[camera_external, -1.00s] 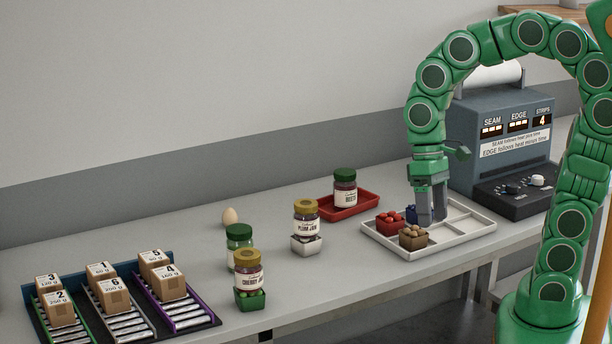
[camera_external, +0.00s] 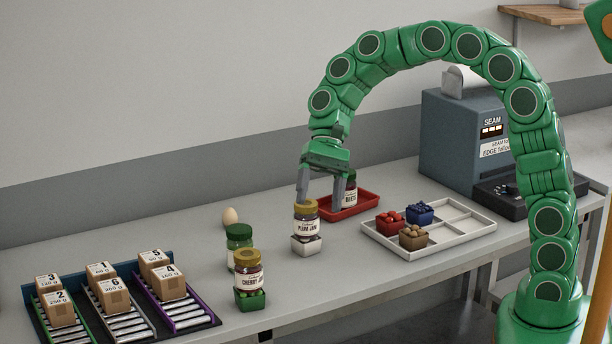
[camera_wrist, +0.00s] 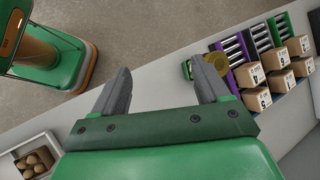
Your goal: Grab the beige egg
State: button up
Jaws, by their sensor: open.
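The beige egg (camera_external: 230,216) stands on the table toward the back, behind the green-lidded jar. I do not see it in the wrist view. My gripper (camera_external: 320,203) points down, open and empty, to the right of the egg and clearly apart from it. In the external view it overlaps the plum jam jar (camera_external: 306,224) and the dark jar on the red tray; I cannot tell whether it touches either. Its two grey fingers also show spread apart in the wrist view (camera_wrist: 161,68).
The green-lidded jar (camera_external: 239,241) and cherry jam jar (camera_external: 248,271) stand in front of the egg. A red tray (camera_external: 368,204) and a white divided tray (camera_external: 467,229) with small baskets are to the right. Cartons (camera_external: 169,282) on roller lanes are at left. The table left of the egg is clear.

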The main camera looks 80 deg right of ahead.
jog(key=w+d+f+m+t+y, duration=0.1)
jog(key=w+d+m, duration=0.15)
jog(key=w, duration=0.35)
jog(key=w+d+f+m+t+y, duration=0.1)
jog(key=w+d+f+m, duration=0.1)
jog(key=w+d, duration=0.3)
jog(key=m+t+y, duration=0.1)
jog(key=m+t, duration=0.5)
jog(key=m, duration=0.4)
send_near(230, 215)
jog(key=shift+w+a+f+n, duration=0.3)
jog(key=shift+w+f, duration=0.3)
jog(key=shift+f, duration=0.3)
jog(key=shift+w+f, duration=0.1)
jog(key=shift+w+x, duration=0.25)
jog(key=shift+x, duration=3.55)
jog(key=shift+d, duration=0.15)
jog(key=shift+c, duration=0.4)
jog(key=c, duration=0.7)
